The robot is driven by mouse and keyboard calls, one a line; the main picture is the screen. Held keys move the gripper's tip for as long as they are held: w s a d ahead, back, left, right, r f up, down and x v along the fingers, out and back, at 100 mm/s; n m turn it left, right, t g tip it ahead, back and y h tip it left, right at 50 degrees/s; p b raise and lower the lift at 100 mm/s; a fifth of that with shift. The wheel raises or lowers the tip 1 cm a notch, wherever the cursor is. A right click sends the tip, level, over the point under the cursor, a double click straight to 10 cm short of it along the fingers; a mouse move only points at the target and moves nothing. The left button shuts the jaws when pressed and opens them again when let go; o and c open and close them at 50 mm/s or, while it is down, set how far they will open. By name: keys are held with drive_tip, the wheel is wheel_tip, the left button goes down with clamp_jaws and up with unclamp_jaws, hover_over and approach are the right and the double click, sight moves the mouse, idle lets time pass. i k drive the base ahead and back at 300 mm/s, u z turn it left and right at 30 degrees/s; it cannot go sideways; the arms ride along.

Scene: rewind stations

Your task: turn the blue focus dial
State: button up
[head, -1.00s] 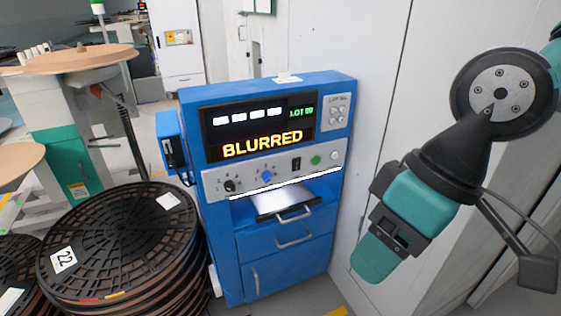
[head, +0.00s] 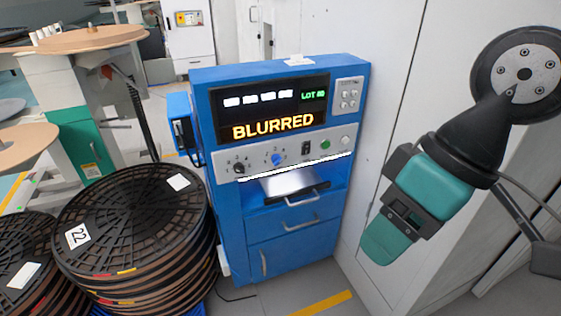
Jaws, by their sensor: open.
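The blue focus dial (head: 278,159) is a small round knob on the grey control strip of the blue inspection machine (head: 228,235). A black knob (head: 239,169) sits to its left and a black switch (head: 306,148) to its right. The screen (head: 272,105) above reads BLURRED in orange letters, with a green lot label. My gripper (head: 382,243), teal and dark grey, hangs to the right of the machine, pointing down and left. It is apart from the dial and holds nothing that I can see. Its fingertips are not clearly visible.
A stack of black reels (head: 130,215), one labelled 22, stands left of the machine. A blue handset box (head: 181,128) hangs on the machine's left side. A lit drawer tray (head: 290,184) sticks out below the controls. A white wall panel stands to the right.

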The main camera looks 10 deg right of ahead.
sight(276, 159)
drive_tip(key=u, duration=0.05)
drive_tip(key=k, duration=0.4)
drive_tip(key=z, duration=0.7)
drive_tip(key=i, duration=0.9)
drive_tip(key=u, duration=0.65)
